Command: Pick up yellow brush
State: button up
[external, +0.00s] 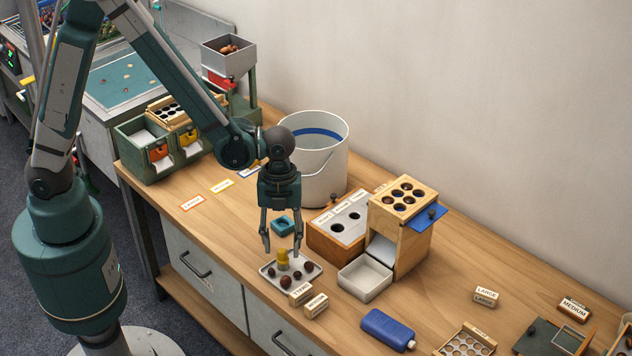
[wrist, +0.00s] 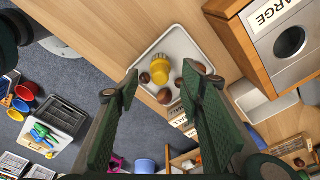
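The yellow brush (external: 283,258) stands on a small white tray (external: 309,277) among several brown chestnuts. In the wrist view the yellow brush (wrist: 160,69) shows from above as a short, round yellow piece, on the tray (wrist: 180,40) beyond my fingertips. My gripper (external: 281,247) points down over the tray, its two fingers spread to either side of the brush. In the wrist view my gripper (wrist: 158,76) is open, with nothing between the fingers. I cannot tell exactly how far the fingertips are above the tray.
Small labelled blocks (external: 301,293) lie against the tray's front right. An empty white bin (external: 365,279) and a wooden box with holes (external: 338,228) stand to the right. A white bucket (external: 320,150) stands behind. A blue bottle (external: 386,330) lies at front right.

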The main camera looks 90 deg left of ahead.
aim_at(282, 249)
jog(key=shift+d+f+b, duration=0.2)
jog(key=shift+f+b, duration=0.3)
jog(key=shift+f, duration=1.6)
jog(key=c, duration=1)
